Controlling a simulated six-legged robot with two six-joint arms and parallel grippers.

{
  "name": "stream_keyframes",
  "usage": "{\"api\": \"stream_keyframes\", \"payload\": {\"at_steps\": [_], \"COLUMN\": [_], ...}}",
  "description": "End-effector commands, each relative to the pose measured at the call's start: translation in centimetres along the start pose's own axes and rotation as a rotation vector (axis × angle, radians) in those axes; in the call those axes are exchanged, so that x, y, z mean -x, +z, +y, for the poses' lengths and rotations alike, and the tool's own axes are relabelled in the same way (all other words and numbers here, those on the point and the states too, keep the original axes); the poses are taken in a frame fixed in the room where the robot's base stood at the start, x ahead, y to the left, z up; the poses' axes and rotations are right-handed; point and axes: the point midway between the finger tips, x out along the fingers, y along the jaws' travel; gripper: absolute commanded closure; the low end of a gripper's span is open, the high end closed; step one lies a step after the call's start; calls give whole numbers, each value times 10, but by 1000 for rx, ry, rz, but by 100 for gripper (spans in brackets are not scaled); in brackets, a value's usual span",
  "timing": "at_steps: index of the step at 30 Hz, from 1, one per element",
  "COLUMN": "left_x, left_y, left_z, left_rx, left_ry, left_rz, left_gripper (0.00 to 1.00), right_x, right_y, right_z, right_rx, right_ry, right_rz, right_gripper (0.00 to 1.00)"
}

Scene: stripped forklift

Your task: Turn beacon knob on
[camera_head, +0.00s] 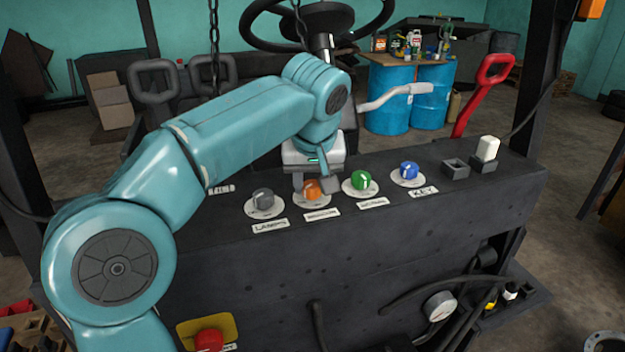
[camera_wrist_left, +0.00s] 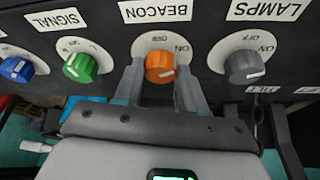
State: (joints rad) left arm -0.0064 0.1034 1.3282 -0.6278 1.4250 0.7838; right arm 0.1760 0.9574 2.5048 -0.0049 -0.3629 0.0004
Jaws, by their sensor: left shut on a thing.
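The orange beacon knob (camera_head: 311,189) sits on the dark control panel (camera_head: 400,225), between a grey knob (camera_head: 264,199) and a green knob (camera_head: 361,181). In the left wrist view the orange knob (camera_wrist_left: 160,67) is below the BEACON label (camera_wrist_left: 156,11), with OFF and ON marks on its white dial. A pale pointer line shows on its face. My left gripper (camera_wrist_left: 160,85) has one finger on each side of this knob and is shut on it. In the head view the gripper (camera_head: 314,182) partly covers the knob. My right gripper is out of view.
A blue knob (camera_head: 409,170) and a white rocker switch (camera_head: 488,148) are farther right on the panel. A red lever (camera_head: 486,85) and a steering wheel (camera_head: 318,20) stand behind it.

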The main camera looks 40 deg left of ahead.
Motion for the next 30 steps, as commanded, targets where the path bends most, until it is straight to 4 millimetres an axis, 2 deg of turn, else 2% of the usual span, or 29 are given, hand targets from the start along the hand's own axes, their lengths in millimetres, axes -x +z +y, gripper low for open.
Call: {"api": "stream_keyframes", "payload": {"at_steps": [8,9,11,19,23,26,30], "left_x": [1,1,1,1,10,29,67], "left_y": [-1,-1,-1,-1,-1,-1,-2], "left_z": [0,0,0,0,1,1,1], "left_rx": [-10,-9,-9,-8,-8,-8,-9], "left_ry": [6,6,6,4,5,8,10], "left_rz": [5,5,5,3,5,6,7], "left_gripper": [91,50,34,34,34,34,34], "right_x": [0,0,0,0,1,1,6], "right_y": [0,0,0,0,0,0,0], "right_z": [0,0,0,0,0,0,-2], "right_rx": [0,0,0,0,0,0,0], "right_ry": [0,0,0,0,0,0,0], "right_rz": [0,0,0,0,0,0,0], "right_gripper": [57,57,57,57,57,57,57]}}
